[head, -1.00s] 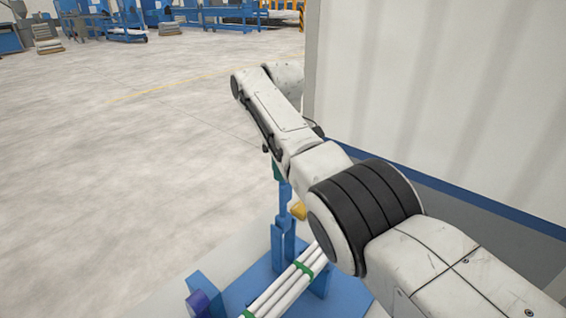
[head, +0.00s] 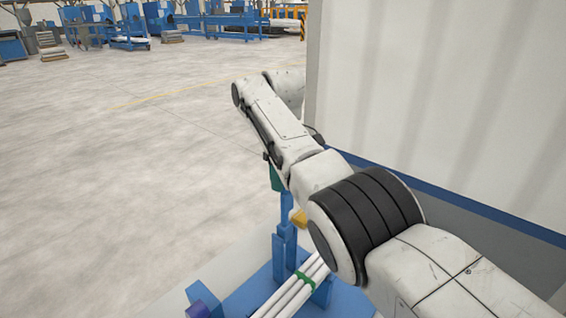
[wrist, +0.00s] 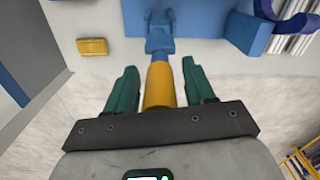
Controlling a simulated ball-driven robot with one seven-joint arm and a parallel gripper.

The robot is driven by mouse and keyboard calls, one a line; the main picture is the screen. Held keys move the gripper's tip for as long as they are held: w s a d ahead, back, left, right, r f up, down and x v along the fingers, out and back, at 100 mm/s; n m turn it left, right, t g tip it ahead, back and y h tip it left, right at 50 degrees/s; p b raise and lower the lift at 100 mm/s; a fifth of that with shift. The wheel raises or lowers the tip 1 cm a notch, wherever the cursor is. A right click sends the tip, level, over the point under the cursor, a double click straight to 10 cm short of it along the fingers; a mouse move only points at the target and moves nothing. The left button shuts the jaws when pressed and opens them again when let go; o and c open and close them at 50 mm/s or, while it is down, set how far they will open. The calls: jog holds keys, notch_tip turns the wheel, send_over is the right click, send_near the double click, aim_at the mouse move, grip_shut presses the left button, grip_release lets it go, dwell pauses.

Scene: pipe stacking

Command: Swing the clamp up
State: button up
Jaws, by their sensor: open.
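The clamp shows in the wrist view as a blue arm with a yellow handle (wrist: 159,86). The handle lies between the two green fingers of my gripper (wrist: 161,88). The fingers are open, with a gap visible on each side of the handle. In the head view, the blue clamp post (head: 286,225) stands on the blue stand, and my arm hides most of my gripper; a bit of green finger (head: 275,178) shows above the post. White pipes (head: 292,294) with a green band lie in the stand below.
A yellow block (wrist: 93,47) sits left of the handle in the wrist view. A blue block and grey pipes (wrist: 292,44) are at the upper right. A large white panel (head: 440,110) stands close on the right. The floor at left is clear.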

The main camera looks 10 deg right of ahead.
notch_tip(320, 180, up, 10)
jog(key=shift+w+f, duration=0.15)
jog(key=shift+f, duration=0.1)
jog(key=shift+r, duration=0.45)
jog(key=shift+s+a+f, duration=0.1)
jog(key=shift+s, duration=0.1)
dwell(0.3)
